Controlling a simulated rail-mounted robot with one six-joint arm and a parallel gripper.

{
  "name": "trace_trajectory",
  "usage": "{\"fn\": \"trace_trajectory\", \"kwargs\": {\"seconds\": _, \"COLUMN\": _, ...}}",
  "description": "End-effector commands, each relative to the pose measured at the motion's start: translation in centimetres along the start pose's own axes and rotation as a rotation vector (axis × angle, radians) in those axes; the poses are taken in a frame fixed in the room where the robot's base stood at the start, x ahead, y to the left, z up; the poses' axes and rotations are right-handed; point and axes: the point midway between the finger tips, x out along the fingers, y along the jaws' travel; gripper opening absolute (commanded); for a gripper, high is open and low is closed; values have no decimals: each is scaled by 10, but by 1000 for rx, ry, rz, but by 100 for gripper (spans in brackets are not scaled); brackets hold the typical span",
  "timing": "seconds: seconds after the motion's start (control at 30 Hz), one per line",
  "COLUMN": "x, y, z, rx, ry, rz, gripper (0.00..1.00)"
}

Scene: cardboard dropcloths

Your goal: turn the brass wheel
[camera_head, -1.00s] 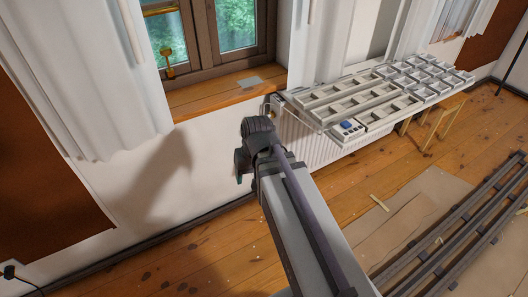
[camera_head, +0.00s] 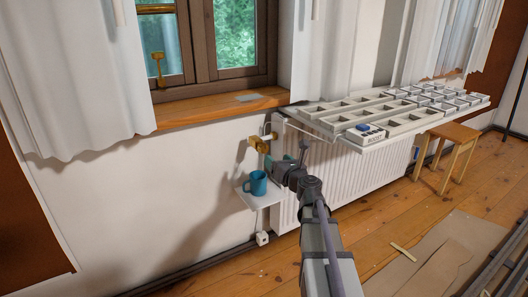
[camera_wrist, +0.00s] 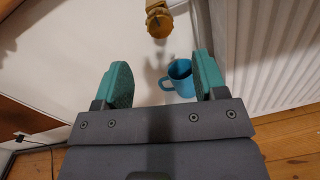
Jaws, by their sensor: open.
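The brass wheel (camera_head: 260,145) sits on a valve at the left end of the white radiator, below the window sill. In the wrist view the brass wheel (camera_wrist: 159,23) is at the top, beyond my fingertips and roughly centred between them. My gripper (camera_wrist: 163,72) has its two teal fingers spread apart with nothing between them touching. In the head view my gripper (camera_head: 285,162) is just right of and slightly below the wheel, partly hidden by my wrist. I see no contact with the wheel.
A blue mug (camera_head: 258,184) stands on a small white shelf (camera_head: 246,199) below the wheel; the mug also shows close to the right finger in the wrist view (camera_wrist: 180,76). The radiator (camera_head: 340,172) is close on the right. A tray-laden board (camera_head: 390,133) juts out above it.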

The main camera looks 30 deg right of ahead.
Motion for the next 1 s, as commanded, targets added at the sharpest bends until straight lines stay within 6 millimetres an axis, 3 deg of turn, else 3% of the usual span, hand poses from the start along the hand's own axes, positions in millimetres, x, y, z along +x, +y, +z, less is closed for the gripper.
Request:
{"fn": "trace_trajectory", "kwargs": {"seconds": 0.4, "x": 88, "y": -1, "z": -1, "rx": -3, "ry": 2, "rz": 2, "gripper": 65}}
{"fn": "trace_trajectory", "kwargs": {"seconds": 0.5, "x": 101, "y": 0, "z": -1, "rx": -4, "ry": 3, "rz": 2, "gripper": 65}}
{"fn": "trace_trajectory", "kwargs": {"seconds": 0.77, "x": 104, "y": 1, "z": -1, "rx": -4, "ry": 3, "rz": 1, "gripper": 65}}
{"fn": "trace_trajectory", "kwargs": {"seconds": 1.0, "x": 103, "y": 1, "z": -1, "rx": -4, "ry": 3, "rz": 1, "gripper": 43}}
